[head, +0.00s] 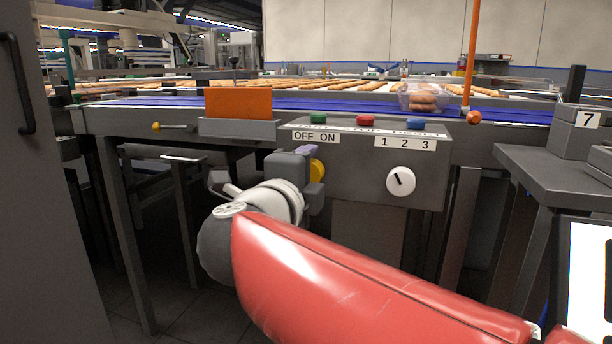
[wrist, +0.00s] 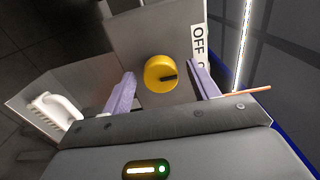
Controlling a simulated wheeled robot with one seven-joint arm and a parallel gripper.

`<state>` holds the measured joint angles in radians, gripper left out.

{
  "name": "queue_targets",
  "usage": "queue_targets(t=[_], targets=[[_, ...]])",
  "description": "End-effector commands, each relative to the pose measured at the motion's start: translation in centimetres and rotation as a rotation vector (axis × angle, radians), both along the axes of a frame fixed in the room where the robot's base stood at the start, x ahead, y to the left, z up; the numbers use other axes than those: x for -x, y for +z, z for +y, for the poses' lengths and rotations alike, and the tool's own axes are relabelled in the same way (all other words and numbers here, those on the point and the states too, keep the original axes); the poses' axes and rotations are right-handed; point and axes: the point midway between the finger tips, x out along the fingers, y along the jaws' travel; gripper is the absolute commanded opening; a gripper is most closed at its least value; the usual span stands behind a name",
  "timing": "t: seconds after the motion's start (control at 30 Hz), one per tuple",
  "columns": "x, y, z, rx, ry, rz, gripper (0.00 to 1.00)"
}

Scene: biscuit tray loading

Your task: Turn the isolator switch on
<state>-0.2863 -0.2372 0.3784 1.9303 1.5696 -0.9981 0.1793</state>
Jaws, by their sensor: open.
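The isolator switch is a yellow round knob (head: 318,170) on the front of the grey control box (head: 350,160), below the OFF ON label (head: 316,137). In the head view my gripper partly hides it. In the wrist view the knob (wrist: 160,73) shows whole, with a black mark pointing to the picture's right, towards the label side (wrist: 198,42). I cannot tell which word it lines up with. My gripper (wrist: 160,69) is open, its purple fingers on either side of the knob, with visible gaps and no clear contact. It also shows in the head view (head: 311,160).
A white dial (head: 401,180) sits under a 1 2 3 label right of the knob. Green (head: 318,118), red (head: 366,120) and blue (head: 415,123) buttons are on top of the box. An orange panel (head: 238,103) stands left. A conveyor with biscuits runs behind.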

Motion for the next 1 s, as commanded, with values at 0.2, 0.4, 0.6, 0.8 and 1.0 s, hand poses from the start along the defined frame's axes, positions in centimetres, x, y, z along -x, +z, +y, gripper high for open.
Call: queue_targets(t=[0.2, 0.4, 0.6, 0.8, 1.0], targets=[[3.0, 0.2, 1.1, 0.001, 0.003, -0.002, 0.60], [6.0, 0.1, 2.2, 0.000, 0.003, -0.001, 0.60], [7.1, 0.0, 2.6, 0.000, 0.000, -0.001, 0.60], [7.2, 0.0, 2.6, 0.000, 0.000, 0.000, 0.60], [6.5, 0.6, 2.6, 0.048, 0.048, -0.027, 0.60]])
